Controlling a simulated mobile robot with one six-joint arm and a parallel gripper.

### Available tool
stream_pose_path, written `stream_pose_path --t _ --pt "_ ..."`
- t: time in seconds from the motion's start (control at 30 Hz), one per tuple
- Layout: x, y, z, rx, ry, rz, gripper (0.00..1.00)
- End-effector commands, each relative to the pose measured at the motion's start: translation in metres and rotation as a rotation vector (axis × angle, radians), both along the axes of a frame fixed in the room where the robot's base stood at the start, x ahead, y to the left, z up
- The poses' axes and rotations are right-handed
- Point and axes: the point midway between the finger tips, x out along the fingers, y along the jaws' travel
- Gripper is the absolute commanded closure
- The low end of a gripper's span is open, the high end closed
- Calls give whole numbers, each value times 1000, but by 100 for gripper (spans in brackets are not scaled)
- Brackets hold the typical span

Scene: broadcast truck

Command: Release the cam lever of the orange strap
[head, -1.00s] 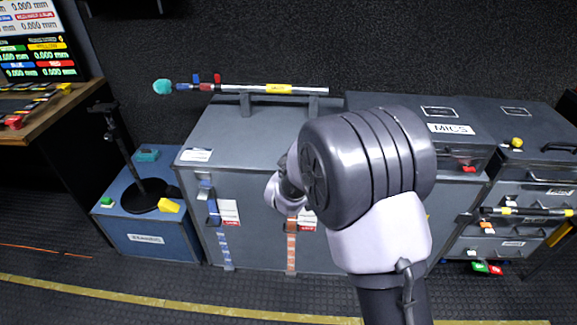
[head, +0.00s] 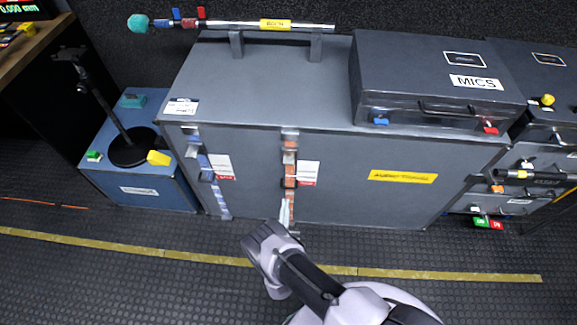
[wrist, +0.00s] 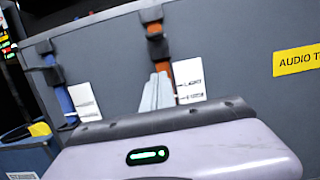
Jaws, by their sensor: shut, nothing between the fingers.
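The orange strap (head: 290,157) runs down the front of the large grey case, right of a blue strap (head: 222,196). A dark buckle (head: 290,183) sits on the orange strap beside a white and red tag (head: 307,172). The exact lever position is too small to tell. In the wrist view the orange strap (wrist: 187,76) hangs below its dark buckle (wrist: 157,46). My gripper (head: 285,208) is shut and empty. It points at the strap's lower part, below the buckle. In the wrist view its fingertips (wrist: 158,82) cover part of the strap; contact cannot be told.
The grey case (head: 262,75) carries a boom pole (head: 240,24) and a MICS case (head: 435,85). A blue box (head: 125,180) with a stand is at left, drawers (head: 535,165) at right. The floor in front is clear, with a yellow line (head: 130,248).

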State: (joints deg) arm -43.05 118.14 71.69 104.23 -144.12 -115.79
Motion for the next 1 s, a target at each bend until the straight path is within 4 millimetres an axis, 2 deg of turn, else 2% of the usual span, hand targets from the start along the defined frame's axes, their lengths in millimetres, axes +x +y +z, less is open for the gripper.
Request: stream_pose_path --t 0.17,0.27,0.67,0.7,0.8,1.0 --pt "4 -1 2 5 0 -3 100" --pt "17 -2 7 7 0 -4 100" --pt "102 -4 22 7 -2 -2 100" --pt "100 -3 34 4 1 0 100" --pt "99 -3 50 3 1 1 100" --pt "98 -3 64 4 1 0 100"
